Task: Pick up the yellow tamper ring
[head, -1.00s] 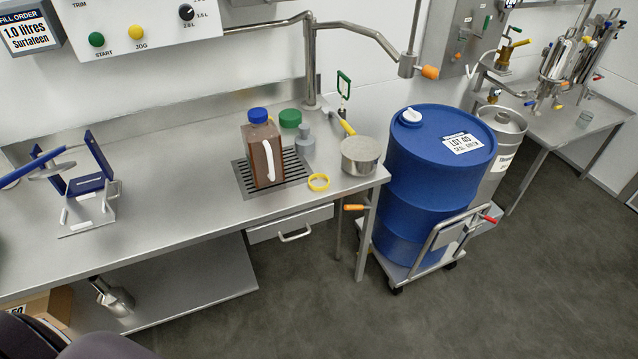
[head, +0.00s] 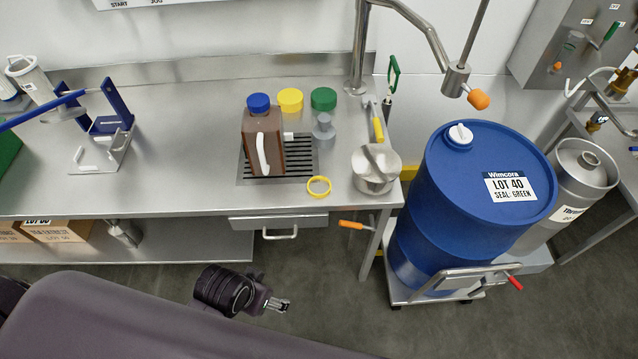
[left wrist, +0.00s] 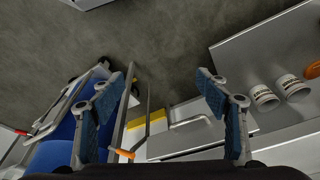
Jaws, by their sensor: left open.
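The yellow tamper ring (head: 319,187) lies flat on the steel bench near its front edge, just in front of the drain grate, in the head view. I cannot make it out in the left wrist view. My left gripper (head: 281,305) is in front of the bench, over the floor, below and left of the ring in the head view and apart from it. In the left wrist view its two blue-padded fingers (left wrist: 162,95) are spread wide with nothing between them. My right gripper is not in view.
A brown jug (head: 262,140) with a blue cap stands on the grate (head: 299,165). The drawer handle (head: 280,233) juts out. A blue drum (head: 470,200) stands right.

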